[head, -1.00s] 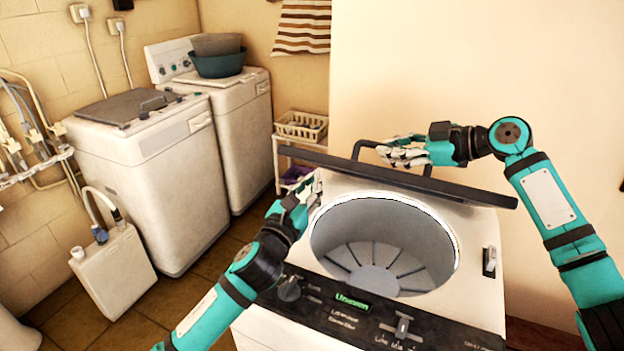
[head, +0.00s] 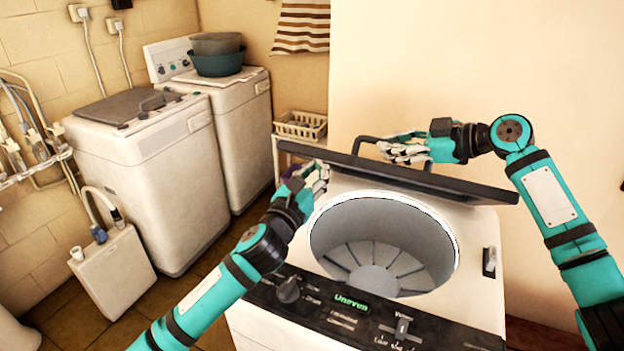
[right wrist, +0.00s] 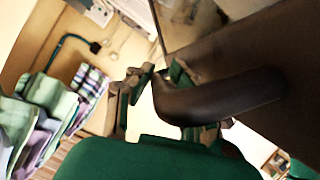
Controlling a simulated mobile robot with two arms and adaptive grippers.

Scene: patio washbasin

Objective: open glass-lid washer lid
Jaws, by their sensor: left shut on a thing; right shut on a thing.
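The glass-lid washer (head: 478,235) stands in front of me with its round drum (head: 385,240) uncovered. Its dark lid (head: 455,186) is raised and seen nearly edge-on behind the drum opening. My right gripper (head: 388,150) is shut on the lid's dark handle (head: 368,140), on the lid's far side. The right wrist view shows the handle bar (right wrist: 225,95) between the fingers. My left gripper (head: 318,174) is shut at the lid's left part, at its near edge; its exact grip is hidden by the fingers.
The control panel (head: 330,312) runs along the washer's front under my left forearm. Two other white washers (head: 150,170) stand at the left, the rear one bearing basins (head: 218,63). A basket (head: 300,126) sits on a rack behind the lid. A plain wall is close behind at right.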

